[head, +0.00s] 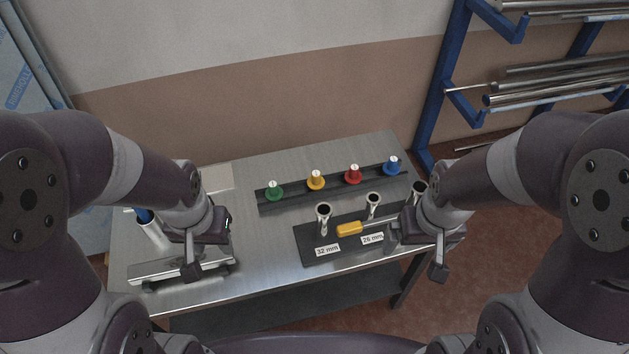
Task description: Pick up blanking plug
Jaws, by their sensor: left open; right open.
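Several flanged plugs stand in a row on a dark rail (335,181) along the back of the metal table: a green plug (274,190), a yellow plug (316,180), a red plug (353,174) and a blue plug (392,166). All are upright with pale tops. I cannot tell which one is the task's blanking plug. My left gripper (208,252) is open over the table's left part, in front and left of the rail. My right gripper (420,252) is open at the right edge, in front of the rail. Neither touches a plug.
A dark block (310,257) labelled 32 mm and 26 mm holds upright metal tubes (323,214) and a yellow-handled item (349,229). A tilted tube (153,234) with a blue top stands by my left gripper. A blue rack (437,90) stands right.

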